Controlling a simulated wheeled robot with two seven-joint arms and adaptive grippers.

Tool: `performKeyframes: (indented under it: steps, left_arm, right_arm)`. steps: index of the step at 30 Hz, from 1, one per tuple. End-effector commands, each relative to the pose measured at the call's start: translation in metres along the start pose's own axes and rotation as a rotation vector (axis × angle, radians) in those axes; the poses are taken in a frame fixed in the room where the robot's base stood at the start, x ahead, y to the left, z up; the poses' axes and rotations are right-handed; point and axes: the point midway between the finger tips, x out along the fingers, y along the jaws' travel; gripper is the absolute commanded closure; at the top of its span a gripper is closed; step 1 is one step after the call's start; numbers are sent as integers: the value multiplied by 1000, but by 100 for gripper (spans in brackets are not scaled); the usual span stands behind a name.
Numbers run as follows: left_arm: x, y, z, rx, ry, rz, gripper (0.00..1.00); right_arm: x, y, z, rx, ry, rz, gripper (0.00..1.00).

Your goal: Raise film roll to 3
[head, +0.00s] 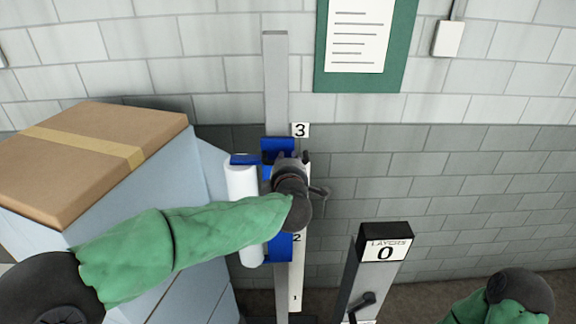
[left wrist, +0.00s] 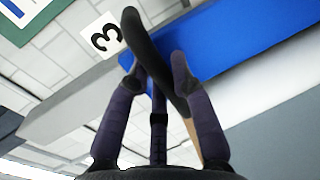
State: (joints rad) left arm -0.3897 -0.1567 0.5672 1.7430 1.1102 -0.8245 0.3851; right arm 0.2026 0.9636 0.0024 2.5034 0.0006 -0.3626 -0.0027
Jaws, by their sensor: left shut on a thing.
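The white film roll (head: 243,215) hangs upright on a blue carriage (head: 279,146) on a grey mast (head: 276,80). The carriage's top edge is just below the label 3 (head: 300,130); label 2 (head: 297,238) is beside its lower part. My left gripper (head: 290,158) is in front of the carriage and hides its middle. In the left wrist view the left gripper (left wrist: 155,66) is shut on a dark handle (left wrist: 138,35), with the blue carriage (left wrist: 225,40) behind it and label 3 (left wrist: 102,39) near. My right gripper is out of view; only part of that arm shows at bottom right.
A cardboard box (head: 90,160) rests on a pale blue stack at left, close to the roll. A green notice board (head: 398,45) hangs on the tiled wall.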

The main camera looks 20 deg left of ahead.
Motion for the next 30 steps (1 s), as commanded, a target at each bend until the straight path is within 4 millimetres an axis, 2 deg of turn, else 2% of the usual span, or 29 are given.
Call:
performKeyframes:
  steps: [1, 3, 9, 26, 27, 29, 30]
  left_arm:
    - [-3, 16, 0, -2, 1, 2, 100]
    - [-5, 25, 0, -1, 1, 2, 100]
    - [-9, 42, 0, -1, 1, 1, 100]
    - [-10, 51, -1, -2, 1, 6, 100]
    - [-10, 52, -1, -2, 1, 6, 71]
    - [-10, 52, -1, -2, 1, 7, 54]
    - [-10, 51, -1, -2, 1, 6, 52]
  right_arm:
    - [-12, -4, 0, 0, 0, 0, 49]
    - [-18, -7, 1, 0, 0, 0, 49]
    - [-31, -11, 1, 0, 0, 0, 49]
    - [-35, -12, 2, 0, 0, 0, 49]
    - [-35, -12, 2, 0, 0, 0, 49]
    - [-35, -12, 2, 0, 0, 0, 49]
    - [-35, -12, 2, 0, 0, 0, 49]
